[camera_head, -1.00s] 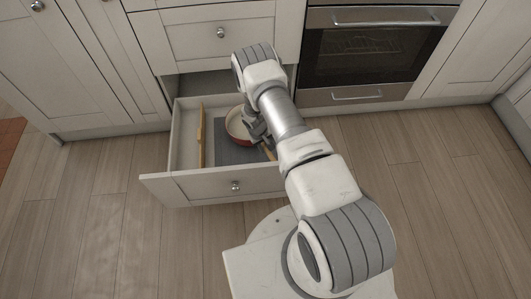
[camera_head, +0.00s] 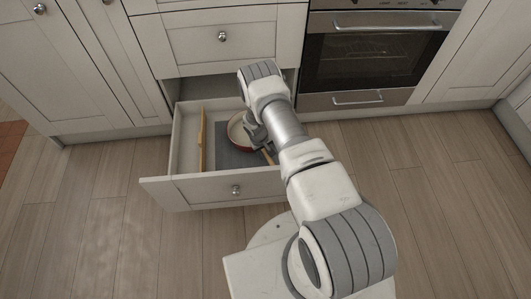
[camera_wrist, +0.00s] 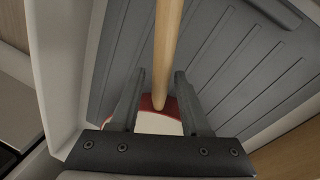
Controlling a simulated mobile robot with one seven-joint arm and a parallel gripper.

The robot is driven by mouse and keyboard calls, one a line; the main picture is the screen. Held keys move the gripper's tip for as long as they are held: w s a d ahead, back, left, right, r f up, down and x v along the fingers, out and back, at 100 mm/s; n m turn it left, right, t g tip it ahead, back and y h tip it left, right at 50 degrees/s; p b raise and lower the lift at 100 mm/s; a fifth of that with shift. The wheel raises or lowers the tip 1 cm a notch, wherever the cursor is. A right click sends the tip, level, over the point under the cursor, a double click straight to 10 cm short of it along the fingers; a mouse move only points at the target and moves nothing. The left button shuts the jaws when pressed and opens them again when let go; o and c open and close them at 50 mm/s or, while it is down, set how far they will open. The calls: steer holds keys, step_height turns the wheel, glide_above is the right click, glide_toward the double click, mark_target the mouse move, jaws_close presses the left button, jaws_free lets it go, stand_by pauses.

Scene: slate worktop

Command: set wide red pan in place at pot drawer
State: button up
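The wide red pan (camera_head: 238,131), with a pale inside and a wooden handle (camera_head: 267,157), lies in the open pot drawer (camera_head: 215,189). It is on the dark grey drawer floor, right of a wooden divider. My gripper (camera_head: 262,138) is down in the drawer at the handle side of the pan, and my arm hides part of both. In the wrist view the wooden handle (camera_wrist: 168,45) runs between my two fingers (camera_wrist: 160,82), which stand apart with a small gap beside it. A bit of the red pan (camera_wrist: 158,103) shows between them; the rest is hidden.
The upright wooden divider (camera_head: 202,139) splits the drawer, with a narrow free space at its left. A closed drawer (camera_head: 225,42) is above. An oven (camera_head: 365,60) stands at the right. The wooden floor in front is clear.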

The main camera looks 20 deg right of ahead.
steer(key=shift+o, duration=0.8)
steer(key=shift+s, duration=0.1)
steer(key=a+r+p, duration=0.3)
steer(key=r+p, duration=0.3)
steer(key=r, duration=1.1)
steer(key=shift+s, duration=0.35)
steer(key=shift+a+r, duration=0.1)
